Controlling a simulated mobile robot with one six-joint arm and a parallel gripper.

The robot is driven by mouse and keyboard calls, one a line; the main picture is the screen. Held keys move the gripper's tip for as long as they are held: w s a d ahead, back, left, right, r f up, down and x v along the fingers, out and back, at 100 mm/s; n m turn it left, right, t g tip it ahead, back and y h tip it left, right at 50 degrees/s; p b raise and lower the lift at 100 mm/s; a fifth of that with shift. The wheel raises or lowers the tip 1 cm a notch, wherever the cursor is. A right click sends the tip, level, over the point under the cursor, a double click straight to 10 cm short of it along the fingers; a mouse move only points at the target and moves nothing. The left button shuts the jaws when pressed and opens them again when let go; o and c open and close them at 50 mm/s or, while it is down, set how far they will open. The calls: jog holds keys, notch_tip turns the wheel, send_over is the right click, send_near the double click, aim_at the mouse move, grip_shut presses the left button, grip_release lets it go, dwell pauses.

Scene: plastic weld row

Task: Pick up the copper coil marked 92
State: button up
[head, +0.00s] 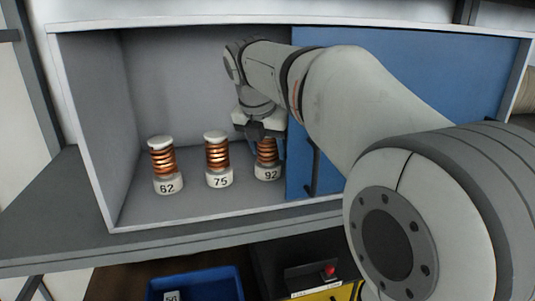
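The copper coil marked 92 (268,160) stands upright on the cabinet floor, close to the left edge of the blue sliding door. Its white base with the number and its lower windings show; its top is hidden by my gripper. My gripper (262,140) points down at the top of this coil. The fingers are small and partly hidden, so I cannot tell whether they touch the coil or how far apart they are.
Coil 75 (217,158) stands just left of coil 92, and coil 62 (163,165) farther left. The blue door (400,65) with its dark handle (313,168) covers the cabinet's right side. Below are a blue bin (228,283) and a yellow box (333,293) with a red knob.

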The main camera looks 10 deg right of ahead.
jog(key=c, duration=0.9)
jog(key=shift+r+p, duration=0.3)
jog(key=shift+p, duration=0.05)
